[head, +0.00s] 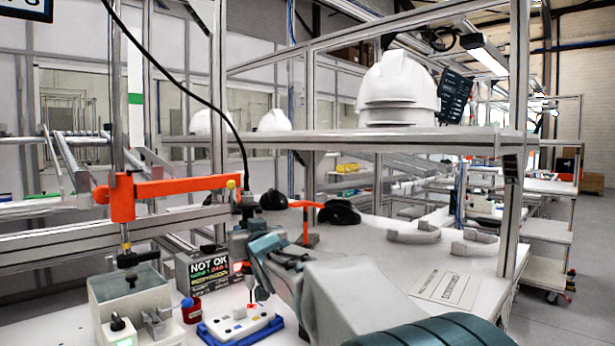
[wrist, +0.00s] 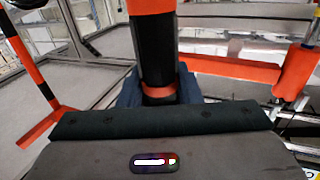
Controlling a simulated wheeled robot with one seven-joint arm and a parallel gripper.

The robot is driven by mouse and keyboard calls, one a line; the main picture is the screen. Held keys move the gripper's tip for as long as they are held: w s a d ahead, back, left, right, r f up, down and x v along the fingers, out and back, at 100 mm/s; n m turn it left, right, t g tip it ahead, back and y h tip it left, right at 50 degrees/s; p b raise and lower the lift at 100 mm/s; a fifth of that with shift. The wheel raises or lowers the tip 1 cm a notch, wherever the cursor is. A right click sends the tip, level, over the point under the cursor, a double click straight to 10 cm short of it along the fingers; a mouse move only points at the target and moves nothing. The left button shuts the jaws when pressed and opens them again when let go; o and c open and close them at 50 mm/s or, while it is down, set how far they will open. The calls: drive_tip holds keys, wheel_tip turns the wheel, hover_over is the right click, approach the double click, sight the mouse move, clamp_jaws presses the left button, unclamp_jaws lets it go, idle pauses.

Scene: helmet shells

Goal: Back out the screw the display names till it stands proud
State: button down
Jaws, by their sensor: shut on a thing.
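My gripper (head: 247,240) is shut on a dark, upright power screwdriver (head: 248,205) hanging from a black cable. In the wrist view the black screwdriver body with orange bands (wrist: 158,60) stands between the fingers. Below the gripper, the thin shaft (head: 249,283) points down at a white block in a blue tray (head: 210,330). A small red piece sits around the lower shaft end. I cannot tell whether the tip touches a screw. The display (head: 208,268) reads "NOT OK" above smaller coloured lines that I cannot read.
A red cup (head: 191,310) stands left of the block, and a grey fixture box (head: 130,300) stands further left. An orange horizontal arm (head: 165,188) crosses behind the tool. White helmet shells (head: 398,90) sit on the upper shelf. The bench at right holds pale curved parts (head: 415,233).

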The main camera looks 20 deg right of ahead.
sight(249, 209)
drive_tip(key=shift+f+b, duration=0.4)
drive_tip(key=shift+f, duration=0.25)
idle(1.3)
idle(0.6)
wheel_tip(249, 209, up, 6)
drive_tip(key=p, duration=0.5)
drive_tip(key=shift+r+p, duration=0.2)
drive_tip(key=shift+p, duration=0.2)
drive_tip(key=shift+r, duration=0.1)
